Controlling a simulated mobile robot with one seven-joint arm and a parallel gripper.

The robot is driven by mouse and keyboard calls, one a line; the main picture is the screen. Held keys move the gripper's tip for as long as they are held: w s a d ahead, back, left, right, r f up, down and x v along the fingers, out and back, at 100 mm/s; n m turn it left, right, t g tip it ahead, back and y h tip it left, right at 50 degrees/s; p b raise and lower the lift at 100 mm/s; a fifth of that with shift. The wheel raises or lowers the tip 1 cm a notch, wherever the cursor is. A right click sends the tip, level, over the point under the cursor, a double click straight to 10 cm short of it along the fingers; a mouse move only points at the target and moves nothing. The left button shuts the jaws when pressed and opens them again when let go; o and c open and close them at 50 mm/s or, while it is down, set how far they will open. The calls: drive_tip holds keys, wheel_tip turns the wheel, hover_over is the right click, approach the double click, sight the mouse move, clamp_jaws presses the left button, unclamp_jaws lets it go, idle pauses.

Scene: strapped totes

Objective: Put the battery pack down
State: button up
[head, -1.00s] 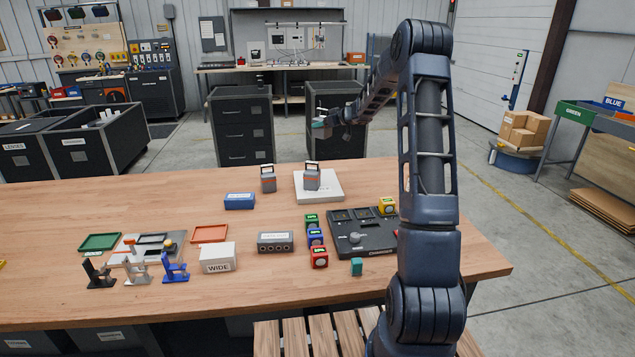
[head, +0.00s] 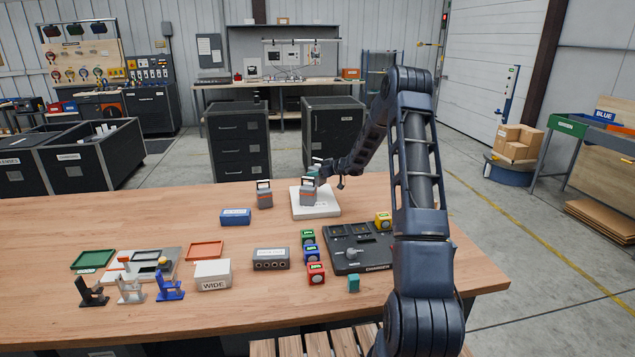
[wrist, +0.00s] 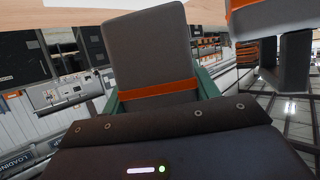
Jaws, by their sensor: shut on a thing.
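A grey battery pack (head: 307,197) with an orange band stands upright on a white square pad (head: 327,210) near the back of the table. My gripper (head: 314,175) reaches in from the right at the pack's top and is shut on it. In the wrist view the held pack (wrist: 152,48) fills the middle, with green fingers at its sides. A second, similar battery pack (head: 265,199) stands on the bare table just left of the pad. Part of it shows at the upper right of the wrist view (wrist: 265,18). The held pack's underside is hidden.
A black charger (head: 358,258), several coloured cubes and a grey socketed block (head: 271,264) stand nearer. Trays and small stands fill the left front. Bare table (head: 150,215) lies at the back left.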

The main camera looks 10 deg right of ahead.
sight(318, 180)
drive_tip(key=shift+f, duration=2.2)
drive_tip(key=shift+f, duration=0.15)
drive_tip(key=o, duration=1.4)
drive_tip(key=shift+c, duration=0.2)
